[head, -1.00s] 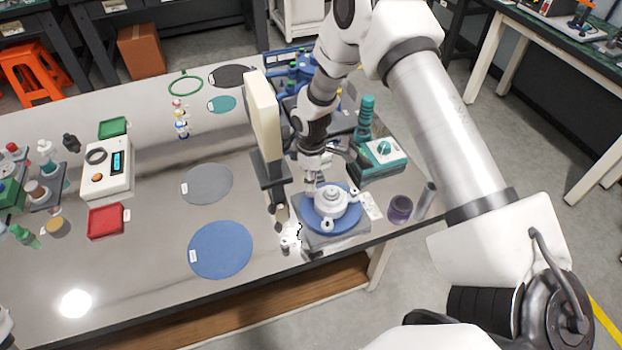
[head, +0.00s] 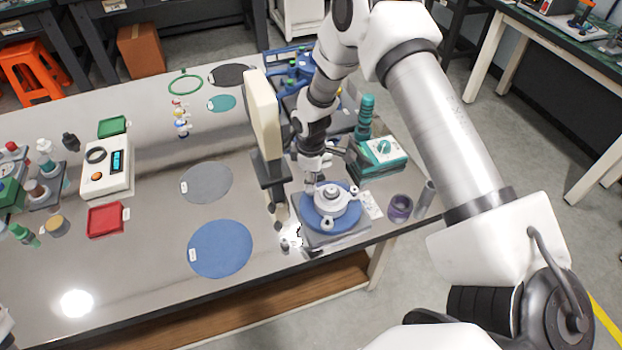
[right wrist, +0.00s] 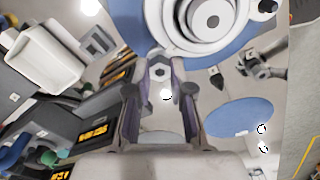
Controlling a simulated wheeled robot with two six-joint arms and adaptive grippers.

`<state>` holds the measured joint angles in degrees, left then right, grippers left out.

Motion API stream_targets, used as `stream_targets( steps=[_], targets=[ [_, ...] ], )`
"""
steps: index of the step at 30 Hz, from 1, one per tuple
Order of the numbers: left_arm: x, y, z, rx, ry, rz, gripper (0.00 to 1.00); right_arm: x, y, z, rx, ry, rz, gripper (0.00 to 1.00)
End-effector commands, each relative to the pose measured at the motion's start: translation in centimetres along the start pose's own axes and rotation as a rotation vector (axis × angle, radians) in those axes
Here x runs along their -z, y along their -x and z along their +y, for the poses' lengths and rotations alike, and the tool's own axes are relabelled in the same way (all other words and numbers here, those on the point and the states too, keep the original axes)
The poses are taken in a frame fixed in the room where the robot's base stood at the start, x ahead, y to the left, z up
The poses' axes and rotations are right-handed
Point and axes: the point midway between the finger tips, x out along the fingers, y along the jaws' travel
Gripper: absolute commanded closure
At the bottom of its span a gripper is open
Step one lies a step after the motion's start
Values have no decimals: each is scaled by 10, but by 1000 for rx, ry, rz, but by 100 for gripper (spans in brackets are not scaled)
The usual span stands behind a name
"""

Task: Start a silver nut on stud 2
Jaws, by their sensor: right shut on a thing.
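My right gripper (head: 312,183) hangs at the back left of the pale flange fixture (head: 332,201), which sits on a round blue plate (head: 306,216). In the right wrist view its fingertips (right wrist: 160,72) are shut on a small silver hex nut (right wrist: 159,72). The flange (right wrist: 208,18) shows above the fingertips there, with part of the blue plate (right wrist: 135,22) around it. The nut looks close to the flange. I cannot tell which stud is stud 2, nor whether the nut touches one. My left gripper is not in view.
A tall cream block on a dark stand (head: 263,115) rises just left of the gripper. A teal-topped box (head: 383,150) and a purple cup (head: 400,207) stand right of the fixture. Flat blue (head: 220,250) and grey (head: 206,184) mats lie left. The front table edge is near.

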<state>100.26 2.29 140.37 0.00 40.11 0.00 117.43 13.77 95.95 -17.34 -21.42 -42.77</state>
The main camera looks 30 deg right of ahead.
Motion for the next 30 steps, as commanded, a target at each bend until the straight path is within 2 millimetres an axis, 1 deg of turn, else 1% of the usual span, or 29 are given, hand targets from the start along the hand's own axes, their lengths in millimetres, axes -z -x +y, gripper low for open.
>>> stream_targets(
  steps=[11, 30],
  targets=[
    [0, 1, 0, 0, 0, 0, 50, 0, -1, -1, 1, -12, -1, 100],
    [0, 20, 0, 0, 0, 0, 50, -1, -2, -2, 3, -324, -6, 100]
  ],
)
